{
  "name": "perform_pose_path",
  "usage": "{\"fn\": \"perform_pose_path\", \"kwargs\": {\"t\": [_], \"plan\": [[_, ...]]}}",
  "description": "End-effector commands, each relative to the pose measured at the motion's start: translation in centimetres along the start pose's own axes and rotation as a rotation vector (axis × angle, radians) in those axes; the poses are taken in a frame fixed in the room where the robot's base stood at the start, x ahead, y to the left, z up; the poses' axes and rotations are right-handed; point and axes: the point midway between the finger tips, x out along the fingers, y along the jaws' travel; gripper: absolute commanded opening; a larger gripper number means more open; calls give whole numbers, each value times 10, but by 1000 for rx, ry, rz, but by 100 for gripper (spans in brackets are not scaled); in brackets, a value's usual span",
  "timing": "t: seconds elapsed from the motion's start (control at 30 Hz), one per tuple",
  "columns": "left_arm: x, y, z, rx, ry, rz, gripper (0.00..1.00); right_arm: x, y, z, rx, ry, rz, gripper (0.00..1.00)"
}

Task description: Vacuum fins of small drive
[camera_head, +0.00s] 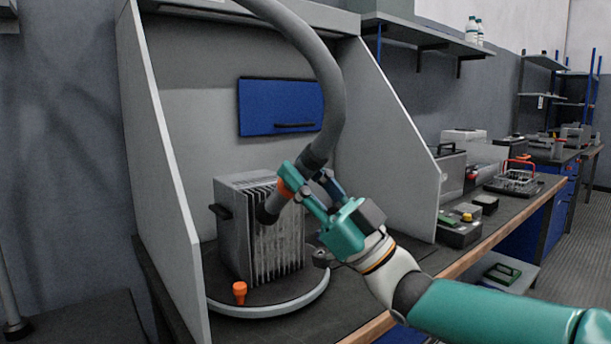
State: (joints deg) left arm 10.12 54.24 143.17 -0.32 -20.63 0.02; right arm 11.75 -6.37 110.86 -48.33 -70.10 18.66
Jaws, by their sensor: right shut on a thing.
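The small drive (236,237), a grey metal box with upright fins (283,243) on its front and a dark side handle, stands upright on a round turntable (316,296) inside the booth. My right gripper (300,192) is shut on the vacuum nozzle (269,208) at its orange collar, in front of the fins. The nozzle's dark end points down and left at the upper left part of the fins; whether it touches them I cannot tell. A grey hose (327,90) runs from the nozzle up out of view. My left gripper is not in view.
Booth walls (164,180) close in on both sides. An orange knob (239,291) stands at the turntable's front left. A blue panel (281,107) hangs on the back wall. Boxes (460,226) and a wire rack (516,179) stand on the bench at right. A bare dark surface (80,318) is at lower left.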

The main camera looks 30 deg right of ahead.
Motion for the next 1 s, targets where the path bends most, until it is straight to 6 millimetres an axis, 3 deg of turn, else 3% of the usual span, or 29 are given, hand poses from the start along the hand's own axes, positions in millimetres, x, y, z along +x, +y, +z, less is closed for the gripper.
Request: {"fn": "perform_pose_path", "kwargs": {"t": [0.53, 1.0], "plan": [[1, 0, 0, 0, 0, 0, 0, -1, 2, 0, -2, 1, 1, 0], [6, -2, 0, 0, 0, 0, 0, -9, 24, 0, -2, 0, 2, 0]]}}
